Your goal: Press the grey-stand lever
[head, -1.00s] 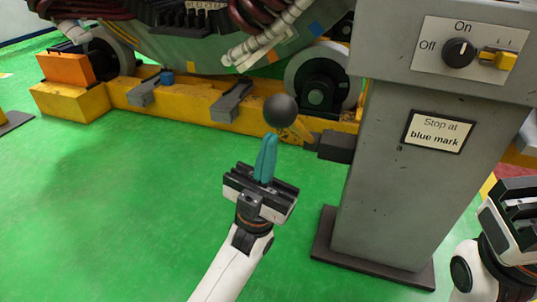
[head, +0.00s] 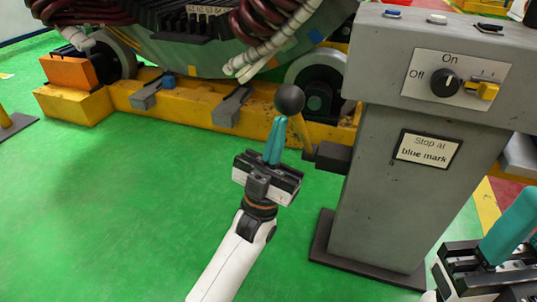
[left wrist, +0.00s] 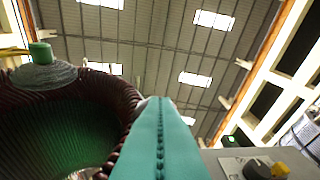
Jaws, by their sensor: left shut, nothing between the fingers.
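The lever is a yellow rod (head: 302,134) with a dark ball knob (head: 290,99), leaning up and left from a dark block (head: 327,157) on the side of the grey stand (head: 380,205). My left gripper (head: 274,140) points up with its teal fingers shut and empty. Its tips show just below and left of the knob; I cannot tell whether they touch. In the left wrist view the shut fingers (left wrist: 161,140) point up towards the roof, and the lever does not show. My right gripper (head: 512,225) is partly cut off at the lower right, one teal finger showing.
The stand's panel has a black On/Off dial (head: 445,83), a yellow switch (head: 487,91) and a "Stop at blue mark" sign (head: 428,150). A large stator (head: 220,50) rests on rollers on a yellow frame (head: 200,110) behind.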

